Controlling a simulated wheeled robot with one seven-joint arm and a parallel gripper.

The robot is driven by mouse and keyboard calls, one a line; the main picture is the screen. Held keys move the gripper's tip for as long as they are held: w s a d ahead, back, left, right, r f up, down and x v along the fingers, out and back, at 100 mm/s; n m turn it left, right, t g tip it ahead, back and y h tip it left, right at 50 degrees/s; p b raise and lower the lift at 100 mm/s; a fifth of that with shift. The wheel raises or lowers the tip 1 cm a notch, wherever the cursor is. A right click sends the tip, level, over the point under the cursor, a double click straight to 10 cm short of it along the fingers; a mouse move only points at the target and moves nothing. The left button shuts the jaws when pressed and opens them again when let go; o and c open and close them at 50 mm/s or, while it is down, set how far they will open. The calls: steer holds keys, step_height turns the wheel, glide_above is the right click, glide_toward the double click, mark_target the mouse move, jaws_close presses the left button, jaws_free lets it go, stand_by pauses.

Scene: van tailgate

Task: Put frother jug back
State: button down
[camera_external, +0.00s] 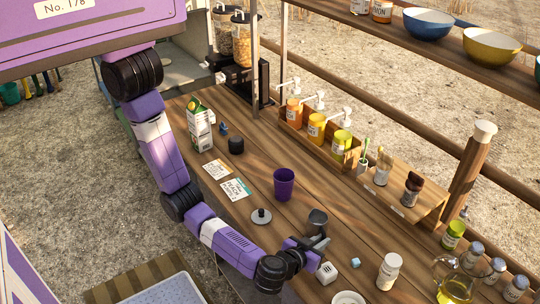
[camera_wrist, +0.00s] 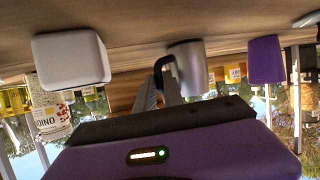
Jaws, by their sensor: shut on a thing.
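The frother jug, a small grey metal jug (camera_external: 317,221), is near the front middle of the wooden counter in the external view. It also shows in the wrist view, which is upside down, as a silver cup (camera_wrist: 190,66) with a dark handle (camera_wrist: 165,70). My gripper (camera_external: 312,243) reaches it from the front. In the wrist view my gripper's fingers (camera_wrist: 160,88) are closed at the handle. The jug looks roughly upright; I cannot tell whether its base touches the counter.
A purple cup (camera_external: 284,184) and a tamper-like item (camera_external: 261,216) stand left of the jug. A white block (camera_external: 327,272), a small blue cube (camera_external: 355,262) and a white jar (camera_external: 389,271) are close on the right. A low wooden rack (camera_external: 428,207) lies behind.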

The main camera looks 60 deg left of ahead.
steer(key=shift+f, duration=0.15)
steer(key=c, duration=1.9)
jaws_free()
steer(key=o, duration=0.4)
steer(key=shift+o, duration=0.2)
steer(key=b+v, duration=0.2)
steer(key=v, duration=1)
steer(key=shift+b, duration=0.35)
steer(key=shift+w, duration=0.1)
